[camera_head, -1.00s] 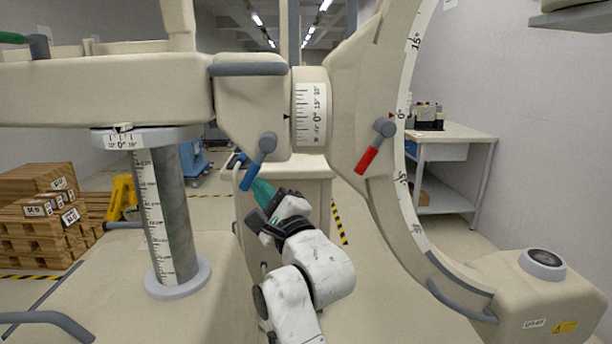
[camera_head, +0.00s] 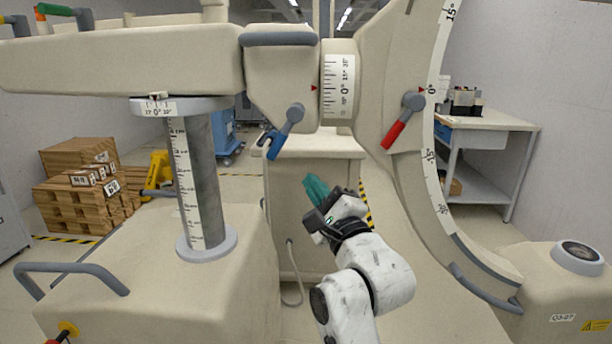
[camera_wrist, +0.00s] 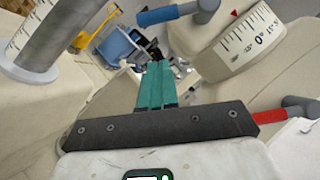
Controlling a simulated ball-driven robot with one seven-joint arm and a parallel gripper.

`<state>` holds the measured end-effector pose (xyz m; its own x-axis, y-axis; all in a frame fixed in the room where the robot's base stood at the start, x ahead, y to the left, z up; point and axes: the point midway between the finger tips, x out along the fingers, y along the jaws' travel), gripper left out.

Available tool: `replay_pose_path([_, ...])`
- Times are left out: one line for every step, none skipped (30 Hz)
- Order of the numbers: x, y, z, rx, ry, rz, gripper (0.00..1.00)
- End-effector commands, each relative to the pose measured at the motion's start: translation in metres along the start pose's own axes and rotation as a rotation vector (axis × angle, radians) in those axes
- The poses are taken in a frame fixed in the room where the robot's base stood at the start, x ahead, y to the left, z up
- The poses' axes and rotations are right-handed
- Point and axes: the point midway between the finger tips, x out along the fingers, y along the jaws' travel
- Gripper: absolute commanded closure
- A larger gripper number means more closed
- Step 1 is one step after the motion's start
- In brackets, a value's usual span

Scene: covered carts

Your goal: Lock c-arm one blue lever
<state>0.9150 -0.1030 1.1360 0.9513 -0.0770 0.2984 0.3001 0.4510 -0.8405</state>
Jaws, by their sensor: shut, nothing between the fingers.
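The blue lever (camera_head: 278,143) hangs from a grey pivot under the C-arm's joint housing (camera_head: 281,75) in the head view. It points down and to the left. In the wrist view the blue lever (camera_wrist: 166,14) is at the top, ahead of the fingers and apart from them. My gripper (camera_head: 314,188) has teal fingers, shut and empty, below and to the right of the blue lever. In the wrist view my gripper (camera_wrist: 155,75) points toward the upper middle.
A red lever (camera_head: 394,136) is on the C-arm's right-hand joint, and it also shows at the right in the wrist view (camera_wrist: 268,116). A scaled column (camera_head: 195,180) stands left. The large C-arc (camera_head: 432,160) curves on the right. Wooden pallets (camera_head: 75,185) are behind.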

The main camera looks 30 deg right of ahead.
Motion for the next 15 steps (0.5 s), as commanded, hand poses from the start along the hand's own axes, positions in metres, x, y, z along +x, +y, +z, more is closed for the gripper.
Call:
replay_pose_path([-0.012, 0.001, 0.000, -0.001, -0.001, 0.000, 1.00])
replay_pose_path([-0.017, 0.001, 0.000, 0.000, -0.001, 0.001, 1.00])
replay_pose_path([-0.024, 0.001, 0.000, 0.000, -0.001, 0.001, 1.00])
replay_pose_path([-0.029, 0.000, 0.000, 0.000, -0.001, 0.000, 1.00])
replay_pose_path([-0.033, 0.000, 0.000, -0.001, -0.001, 0.000, 1.00])
replay_pose_path([-0.038, 0.000, 0.000, -0.001, -0.001, 0.000, 1.00])
replay_pose_path([-0.042, 0.000, 0.000, -0.001, -0.001, -0.001, 1.00])
replay_pose_path([-0.045, 0.000, 0.000, 0.000, -0.001, 0.000, 1.00])
replay_pose_path([-0.048, -0.001, 0.000, 0.000, -0.001, 0.000, 1.00])
replay_pose_path([-0.050, -0.001, 0.000, 0.000, -0.001, -0.001, 1.00])
replay_pose_path([-0.051, -0.001, 0.000, 0.000, -0.001, -0.001, 1.00])
replay_pose_path([-0.053, -0.001, 0.000, 0.000, 0.000, -0.001, 1.00])
replay_pose_path([-0.054, -0.002, 0.000, 0.000, 0.000, 0.000, 1.00])
replay_pose_path([-0.054, -0.002, 0.000, 0.000, 0.000, 0.000, 1.00])
replay_pose_path([-0.054, -0.002, 0.000, 0.000, 0.000, 0.000, 1.00])
